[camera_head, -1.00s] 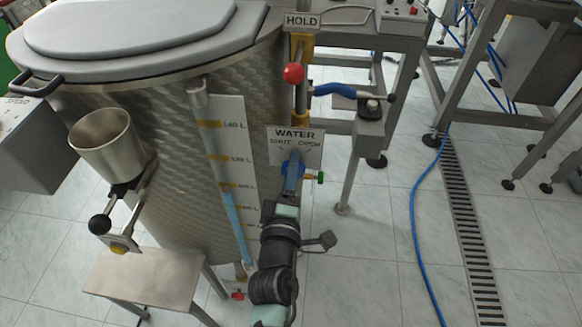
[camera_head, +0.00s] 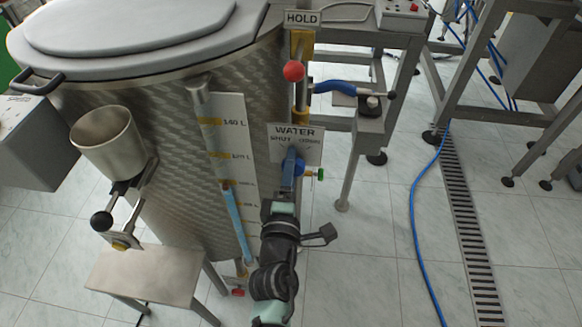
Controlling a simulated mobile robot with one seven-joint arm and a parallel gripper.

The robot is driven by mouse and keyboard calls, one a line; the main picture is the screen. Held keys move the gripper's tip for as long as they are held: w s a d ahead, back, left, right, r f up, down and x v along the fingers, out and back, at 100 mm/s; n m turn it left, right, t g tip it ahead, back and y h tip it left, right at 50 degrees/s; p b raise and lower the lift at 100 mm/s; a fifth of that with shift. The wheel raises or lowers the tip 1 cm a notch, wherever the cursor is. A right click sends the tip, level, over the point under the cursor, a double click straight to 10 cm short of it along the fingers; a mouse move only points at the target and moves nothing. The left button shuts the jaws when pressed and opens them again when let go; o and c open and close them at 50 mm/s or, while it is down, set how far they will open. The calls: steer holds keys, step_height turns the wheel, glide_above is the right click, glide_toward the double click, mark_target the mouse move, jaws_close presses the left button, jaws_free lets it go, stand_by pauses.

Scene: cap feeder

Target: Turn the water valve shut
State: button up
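The water valve (camera_head: 291,168) has a blue handle and sits on the front right of the steel tank (camera_head: 170,130), just below a white plate (camera_head: 297,142) marked WATER, SHUT and OPEN. The blue handle stands roughly upright in the picture. My gripper (camera_head: 284,196) reaches up from below, its end close under or against the handle's lower part. My own wrist hides the fingertips, so I cannot tell whether they touch or grip the handle. A level tube (camera_head: 234,215) with blue liquid and a litre scale runs down the tank to the left.
A red ball knob (camera_head: 293,71) under the HOLD sign and a blue lever (camera_head: 335,88) stand above the valve. A steel cup (camera_head: 106,140) and small steel table (camera_head: 145,273) are at left. Open floor with a blue hose (camera_head: 413,230) lies right.

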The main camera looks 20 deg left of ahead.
steer(key=o, duration=0.3)
steer(key=v, duration=1.3)
steer(key=shift+b, duration=0.4)
